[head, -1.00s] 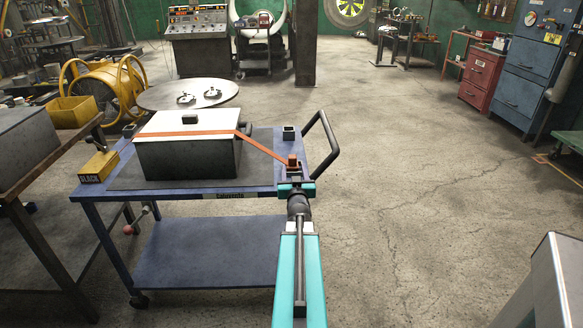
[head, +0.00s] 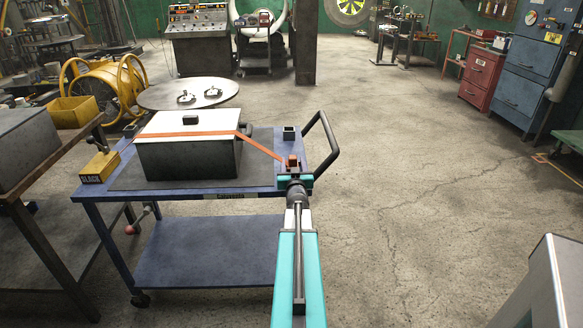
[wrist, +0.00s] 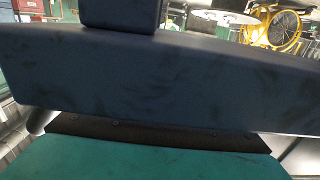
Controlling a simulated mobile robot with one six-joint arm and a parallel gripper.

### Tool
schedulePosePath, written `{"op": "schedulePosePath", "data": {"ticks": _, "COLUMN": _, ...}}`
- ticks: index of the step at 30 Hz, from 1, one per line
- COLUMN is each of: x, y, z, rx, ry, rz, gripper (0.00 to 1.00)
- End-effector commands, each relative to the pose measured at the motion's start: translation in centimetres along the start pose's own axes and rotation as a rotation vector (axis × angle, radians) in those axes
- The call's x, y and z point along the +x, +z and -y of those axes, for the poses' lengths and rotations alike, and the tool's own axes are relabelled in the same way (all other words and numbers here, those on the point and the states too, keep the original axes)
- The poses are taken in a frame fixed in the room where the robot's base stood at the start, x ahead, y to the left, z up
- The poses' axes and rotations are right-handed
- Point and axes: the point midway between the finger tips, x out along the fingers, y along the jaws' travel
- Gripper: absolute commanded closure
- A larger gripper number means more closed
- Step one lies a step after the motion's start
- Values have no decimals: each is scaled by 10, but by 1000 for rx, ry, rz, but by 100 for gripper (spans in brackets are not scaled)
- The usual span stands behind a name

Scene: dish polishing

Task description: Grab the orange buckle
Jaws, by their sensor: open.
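The orange buckle (head: 293,160) stands at the right end of the blue cart (head: 210,194), near its handle. An orange strap (head: 262,149) slants down to it from the white-lidded box (head: 190,157). My gripper (head: 295,180) is at the cart's front right edge, just in front of the buckle in the head view. It is open, with nothing seen in it; my arm partly hides this spot. In the wrist view a dark blue-grey surface fills the middle, and the orange buckle does not show, so I cannot tell the exact gap.
The cart's bent handle (head: 325,150) rises close on the right of my gripper. A small dark open block (head: 290,133) stands behind the buckle. A yellow box marked BLACK (head: 99,167) sits at the cart's left end. Open floor lies to the right.

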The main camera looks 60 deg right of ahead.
Motion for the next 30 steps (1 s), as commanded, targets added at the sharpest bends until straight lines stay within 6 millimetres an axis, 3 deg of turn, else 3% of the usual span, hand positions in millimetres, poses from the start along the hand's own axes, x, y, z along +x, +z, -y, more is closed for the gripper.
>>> {"op": "schedulePosePath", "data": {"ticks": 14, "x": 0, "y": 0, "z": 0, "rx": 0, "ry": 0, "rz": 0, "gripper": 52}}
{"op": "schedulePosePath", "data": {"ticks": 22, "x": 0, "y": 0, "z": 0, "rx": 0, "ry": 0, "rz": 0, "gripper": 94}}
{"op": "schedulePosePath", "data": {"ticks": 30, "x": 0, "y": 0, "z": 0, "rx": 0, "ry": 0, "rz": 0, "gripper": 95}}
